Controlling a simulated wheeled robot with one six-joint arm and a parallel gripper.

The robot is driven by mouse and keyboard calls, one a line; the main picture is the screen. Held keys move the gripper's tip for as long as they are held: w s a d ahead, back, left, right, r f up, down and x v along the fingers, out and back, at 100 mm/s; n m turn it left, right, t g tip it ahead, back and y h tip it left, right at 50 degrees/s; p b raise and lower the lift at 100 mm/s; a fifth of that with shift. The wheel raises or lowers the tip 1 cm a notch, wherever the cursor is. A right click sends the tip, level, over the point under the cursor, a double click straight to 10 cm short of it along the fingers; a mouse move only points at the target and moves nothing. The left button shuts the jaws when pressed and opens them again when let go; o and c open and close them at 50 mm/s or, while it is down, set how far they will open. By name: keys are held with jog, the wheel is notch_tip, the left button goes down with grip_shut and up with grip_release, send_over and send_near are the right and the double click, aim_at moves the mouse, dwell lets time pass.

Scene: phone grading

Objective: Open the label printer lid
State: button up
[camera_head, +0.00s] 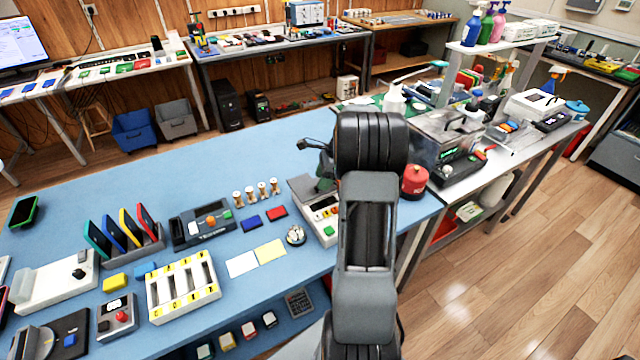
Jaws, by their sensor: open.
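The likely label printer (326,230) stands on the blue bench, just left of my arm. It has a pale body with small coloured parts and a green button on its front. A dark grey panel (301,188), which looks like its lid, sits at its back left. My arm hides the printer's right side, and I cannot tell how far the lid is raised. My gripper (320,170) is open, dark and partly hidden behind my arm. It is over or beside the back of the printer; contact cannot be made out.
A red canister (414,181) stands right of my arm near the bench edge. A silver bell (295,235) and yellow and white cards (270,252) lie left of the printer. The blue bench (200,150) is clear farther back.

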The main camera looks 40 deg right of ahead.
aim_at(314, 185)
jog(key=shift+x, duration=1.3)
jog(key=shift+c, duration=0.3)
grip_shut()
